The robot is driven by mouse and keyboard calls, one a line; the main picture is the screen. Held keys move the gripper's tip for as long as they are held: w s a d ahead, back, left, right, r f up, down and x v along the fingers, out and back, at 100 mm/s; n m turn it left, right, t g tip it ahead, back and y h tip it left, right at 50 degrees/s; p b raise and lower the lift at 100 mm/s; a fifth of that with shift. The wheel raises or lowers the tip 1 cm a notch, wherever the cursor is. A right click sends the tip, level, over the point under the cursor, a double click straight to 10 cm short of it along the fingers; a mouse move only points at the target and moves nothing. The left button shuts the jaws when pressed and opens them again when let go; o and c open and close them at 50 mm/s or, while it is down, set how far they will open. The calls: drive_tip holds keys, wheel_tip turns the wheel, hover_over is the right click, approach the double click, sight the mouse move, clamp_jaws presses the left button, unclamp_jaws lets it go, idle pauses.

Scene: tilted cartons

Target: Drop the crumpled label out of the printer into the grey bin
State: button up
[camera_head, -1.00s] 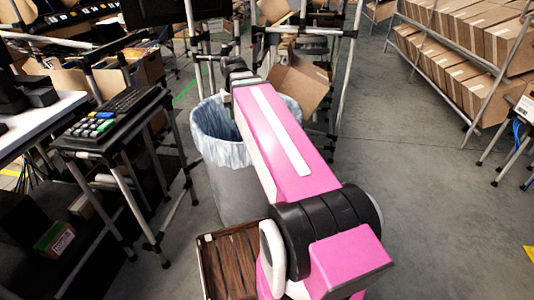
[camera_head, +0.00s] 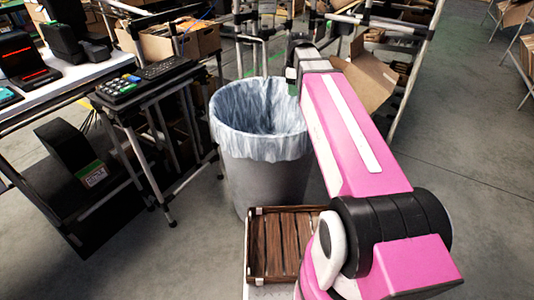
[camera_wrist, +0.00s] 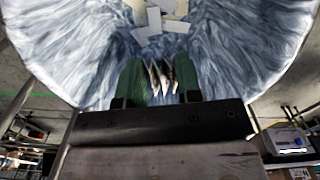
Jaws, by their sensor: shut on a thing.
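The grey bin (camera_head: 262,180) stands on the floor, lined with a pale bluish plastic bag; its open mouth faces up. In the wrist view the liner (camera_wrist: 70,50) spreads around my gripper (camera_wrist: 158,75), with white scraps (camera_wrist: 155,22) visible inside. My gripper has green fingers shut on the crumpled label (camera_wrist: 163,80), a small folded white piece with dark edges. The gripper and label are over the bin's mouth. In the head view my gripper (camera_head: 292,80) shows only partly, at the bin's far right rim; the label is hidden there.
A brown wooden crate (camera_head: 250,245) stands in front of the bin. A stand with a keypad (camera_head: 120,88) is close on the left, beside a white table (camera_head: 75,72) with dark devices. A cardboard box (camera_head: 362,75) is behind my arm. Floor at right is clear.

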drive_tip(key=w+a+f+n, duration=0.1)
drive_tip(key=w+a+n, duration=0.6)
drive_tip(key=n, duration=0.8)
drive_tip(key=shift+s+a+f, duration=0.1)
drive_tip(key=shift+a+f, duration=0.05)
drive_tip(key=shift+f, duration=2.8)
drive_tip(key=o, duration=1)
drive_tip(key=shift+c, duration=0.2)
wheel_tip(320, 180, up, 11)
